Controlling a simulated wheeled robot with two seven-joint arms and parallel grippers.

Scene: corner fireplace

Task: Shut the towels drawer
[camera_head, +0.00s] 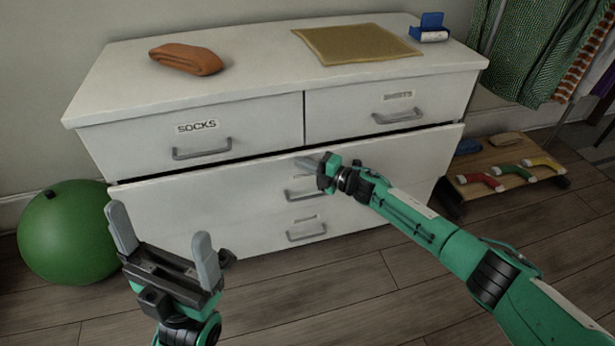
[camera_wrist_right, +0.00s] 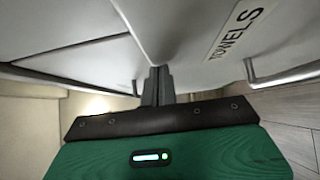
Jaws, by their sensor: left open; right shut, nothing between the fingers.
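The towels drawer (camera_head: 215,200) is the wide drawer below the two top drawers of a white dresser. A dark gap runs along its top edge, and its front stands a little forward of the drawers above. Its TOWELS label (camera_wrist_right: 237,30) and part of its grey handle (camera_wrist_right: 283,75) show in the right wrist view. My right gripper (camera_head: 308,163) is shut and empty, close to the drawer front near its label; I cannot tell if it touches. Its closed fingers show in the wrist view (camera_wrist_right: 158,85). My left gripper (camera_head: 161,222) is open and empty, in front of the dresser at the lower left.
The socks drawer (camera_head: 240,115) and shirts drawer (camera_head: 350,100) look shut. A folded brown cloth (camera_head: 186,60), a yellow mat (camera_head: 355,44) and a blue item (camera_head: 430,30) lie on top. A green ball (camera_head: 68,232) stands left; a low wooden rack (camera_head: 515,185) stands right.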

